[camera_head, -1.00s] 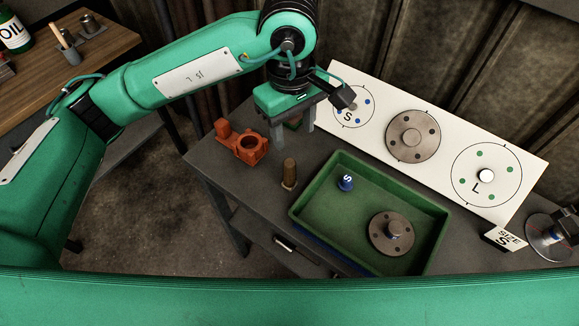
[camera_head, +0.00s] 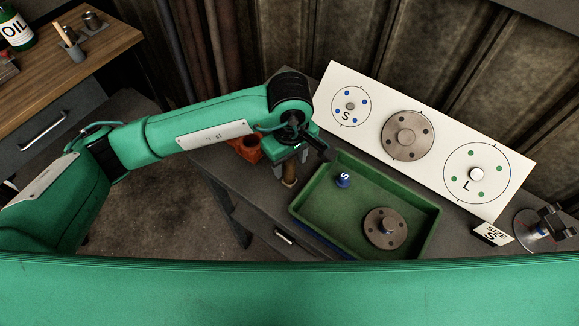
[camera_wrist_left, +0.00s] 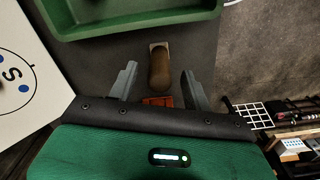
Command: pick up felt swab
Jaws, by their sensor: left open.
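In the left wrist view the swab (camera_wrist_left: 160,72) shows between the two grey fingers of the left gripper (camera_wrist_left: 159,76), with space on both sides. I cannot tell whether the fingertips reach down around it. My right gripper is not in view.
The green tray (camera_head: 318,222) holds a blue S-marked piece (camera_head: 343,179) and a grey flange (camera_head: 386,228). An orange-red bracket (camera_head: 245,148) stands close behind the gripper. A white board (camera_head: 440,139) with S and L circles lies behind. A size card (camera_head: 493,234) lies right.

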